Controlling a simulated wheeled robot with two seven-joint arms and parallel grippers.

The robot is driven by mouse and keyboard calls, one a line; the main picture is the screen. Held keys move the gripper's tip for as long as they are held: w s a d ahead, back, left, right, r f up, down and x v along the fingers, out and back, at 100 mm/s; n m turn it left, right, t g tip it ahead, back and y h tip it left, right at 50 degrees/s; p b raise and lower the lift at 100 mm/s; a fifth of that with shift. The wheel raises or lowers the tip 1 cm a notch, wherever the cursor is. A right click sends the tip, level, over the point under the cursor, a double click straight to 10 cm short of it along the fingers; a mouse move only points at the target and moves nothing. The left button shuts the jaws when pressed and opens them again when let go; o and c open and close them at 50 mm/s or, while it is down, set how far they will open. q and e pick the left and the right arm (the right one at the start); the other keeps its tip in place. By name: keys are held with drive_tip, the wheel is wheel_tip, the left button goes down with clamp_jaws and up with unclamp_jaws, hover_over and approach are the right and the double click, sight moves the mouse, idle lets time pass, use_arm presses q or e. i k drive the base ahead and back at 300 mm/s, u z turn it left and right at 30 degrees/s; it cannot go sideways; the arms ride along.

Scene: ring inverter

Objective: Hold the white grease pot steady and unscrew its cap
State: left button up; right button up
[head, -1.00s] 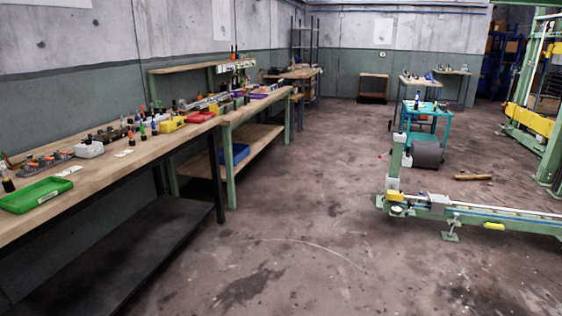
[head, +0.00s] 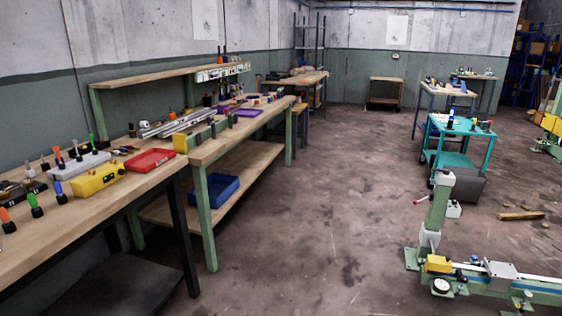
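I cannot make out a white grease pot or its cap for certain in the head view. A teal cart (head: 462,140) stands at the right, with several small items on it, one of them blue and upright. These items are too small to identify. Neither of my grippers is in view.
Long wooden workbenches (head: 150,172) run along the left wall, holding a red tray (head: 150,161), a yellow box (head: 98,180) and tools. A blue bin (head: 214,190) sits on the lower shelf. A green machine rail (head: 480,280) lies at the right. The middle floor (head: 320,220) is clear.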

sight(256, 102)
drive_tip(key=i, duration=5.15)
drive_tip(key=u, duration=0.9)
drive_tip(key=k, duration=0.25)
drive_tip(key=z, duration=1.1)
drive_tip(key=k, duration=1.05)
drive_tip(key=z, duration=1.05)
drive_tip(key=i, duration=1.95)
drive_tip(key=u, duration=0.45)
drive_tip(key=i, duration=2.05)
drive_tip(key=u, duration=1.05)
